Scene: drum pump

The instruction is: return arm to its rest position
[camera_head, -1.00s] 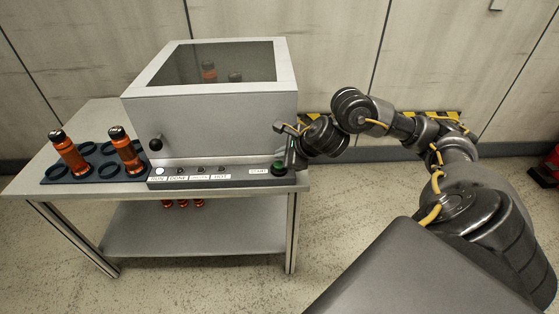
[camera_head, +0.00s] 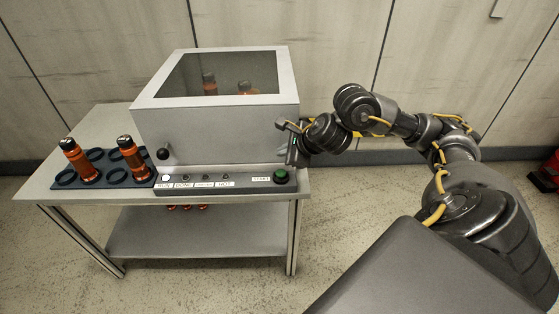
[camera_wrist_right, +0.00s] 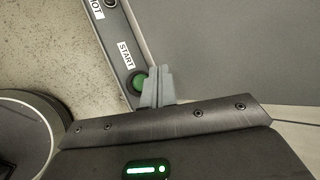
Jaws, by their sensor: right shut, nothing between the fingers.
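My right arm (camera_head: 452,178) comes in from the right and reaches to the right end of the grey machine. My right gripper (camera_head: 293,152) is shut and empty beside the machine's right front corner, above and just right of the green START button (camera_head: 281,176). In the right wrist view its closed fingers (camera_wrist_right: 158,88) appear next to the green button (camera_wrist_right: 138,82) and partly cover it; I cannot tell from there whether they touch it. My left gripper is not in view.
The grey machine (camera_head: 222,138) with a dark window lid stands on a metal table (camera_head: 103,118). Two orange bottles, one left (camera_head: 80,160) and one right (camera_head: 133,158), stand in a dark rack (camera_head: 107,180). More bottles show through the window. Floor right of the table is open.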

